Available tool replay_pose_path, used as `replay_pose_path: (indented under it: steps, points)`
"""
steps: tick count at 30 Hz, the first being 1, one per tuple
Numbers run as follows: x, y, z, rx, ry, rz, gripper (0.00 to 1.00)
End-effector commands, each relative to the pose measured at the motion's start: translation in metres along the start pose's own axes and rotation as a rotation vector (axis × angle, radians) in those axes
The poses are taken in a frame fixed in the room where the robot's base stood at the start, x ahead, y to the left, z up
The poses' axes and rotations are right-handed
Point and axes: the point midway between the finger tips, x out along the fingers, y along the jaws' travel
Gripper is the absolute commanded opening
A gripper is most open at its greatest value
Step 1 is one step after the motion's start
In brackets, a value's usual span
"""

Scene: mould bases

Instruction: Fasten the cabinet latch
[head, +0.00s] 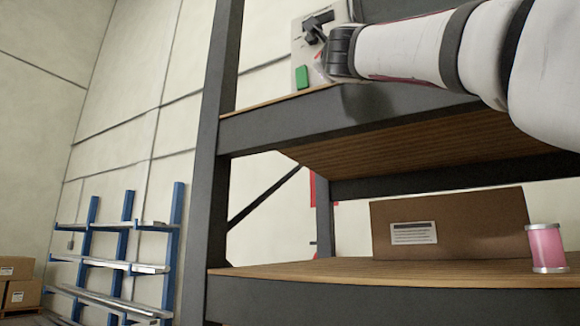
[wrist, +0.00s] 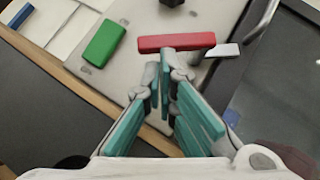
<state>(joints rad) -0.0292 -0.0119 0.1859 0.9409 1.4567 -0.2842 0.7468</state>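A light grey panel (head: 300,48) stands on the upper shelf in the head view, and its face fills the upper middle of the wrist view (wrist: 113,58). It carries a green block (head: 302,77), also seen in the wrist view (wrist: 104,43), and a dark protruding fitting (head: 318,26). A red bar (wrist: 176,42) lies across the panel just beyond my fingertips. I cannot tell which part is the latch. My gripper (wrist: 163,72) has its teal-padded fingers together at the tips, with nothing visible between them. In the head view, my gripper (head: 321,68) is at the panel's right side.
The dark-framed shelf edge (head: 290,128) runs just below the panel. A cardboard box (head: 460,222) and a pink cylinder (head: 546,247) stand on the lower shelf. A blue rack (head: 172,245) and cartons (head: 22,293) are at the left. A blue piece (wrist: 21,15) shows at the wrist view's corner.

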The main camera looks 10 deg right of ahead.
Motion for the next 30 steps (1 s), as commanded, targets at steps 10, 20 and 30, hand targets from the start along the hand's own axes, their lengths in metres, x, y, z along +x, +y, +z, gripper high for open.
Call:
replay_pose_path:
  steps: [10, 20, 30]
  points:
    - [0.011, 0.016, 0.008, 0.214, 0.002, -0.205, 0.0]
    - [0.015, 0.014, 0.013, 0.283, 0.003, -0.282, 0.0]
    - [0.003, 0.017, 0.015, 0.279, 0.004, -0.28, 0.0]
